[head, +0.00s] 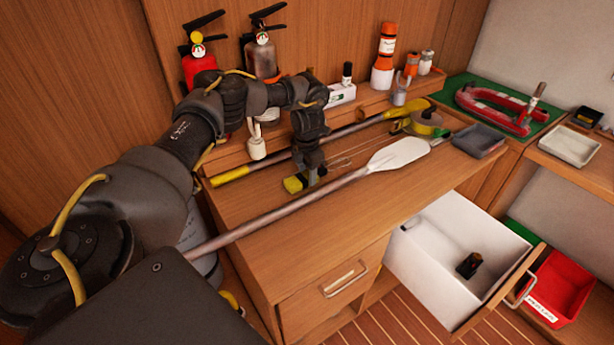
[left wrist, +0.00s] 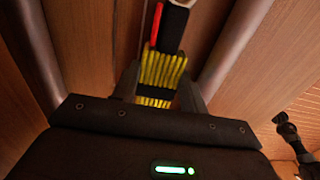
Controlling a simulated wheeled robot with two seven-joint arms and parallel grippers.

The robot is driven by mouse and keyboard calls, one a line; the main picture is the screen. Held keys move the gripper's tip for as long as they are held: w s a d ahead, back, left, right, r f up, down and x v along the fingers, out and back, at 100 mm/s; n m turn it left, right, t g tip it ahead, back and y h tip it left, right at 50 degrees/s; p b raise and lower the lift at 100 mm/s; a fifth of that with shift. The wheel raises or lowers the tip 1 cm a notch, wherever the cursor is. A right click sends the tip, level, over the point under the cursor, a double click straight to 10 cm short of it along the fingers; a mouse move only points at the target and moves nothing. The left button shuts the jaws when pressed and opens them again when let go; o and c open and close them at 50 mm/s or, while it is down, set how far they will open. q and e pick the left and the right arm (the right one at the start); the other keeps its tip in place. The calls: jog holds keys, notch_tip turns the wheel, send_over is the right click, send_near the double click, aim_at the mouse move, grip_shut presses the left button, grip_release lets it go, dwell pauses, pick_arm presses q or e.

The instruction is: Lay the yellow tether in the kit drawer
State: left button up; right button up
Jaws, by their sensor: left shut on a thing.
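The yellow tether (head: 293,184) is a bundle of yellow line with a black band, at the left part of the wooden counter. My left gripper (head: 308,178) points down over it and is shut on it. In the left wrist view, the yellow tether (left wrist: 161,72) sits between the fingers of my left gripper (left wrist: 160,90), with black and red parts beyond. I cannot tell whether it touches the counter. The kit drawer (head: 425,258) is pulled open at the right front, white inside, with a small black object (head: 469,264) in it.
A white-bladed paddle (head: 398,153) lies across the counter in front of the gripper, and a yellow-ended pole (head: 232,176) lies behind. A grey tray (head: 478,140) is at the right end. A red bin (head: 558,283) stands beside the drawer. Most of the drawer floor is clear.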

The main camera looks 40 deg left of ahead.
pick_arm(q)
jog(key=r, duration=0.1)
jog(key=r+b, duration=0.1)
jog(key=shift+d+r, duration=0.2)
jog(key=shift+r, duration=0.15)
jog(key=s+d+r+b, duration=0.1)
jog(key=s+d+r, duration=0.3)
jog(key=d+r, duration=0.5)
jog(key=d, duration=0.4)
jog(key=shift+r, duration=0.35)
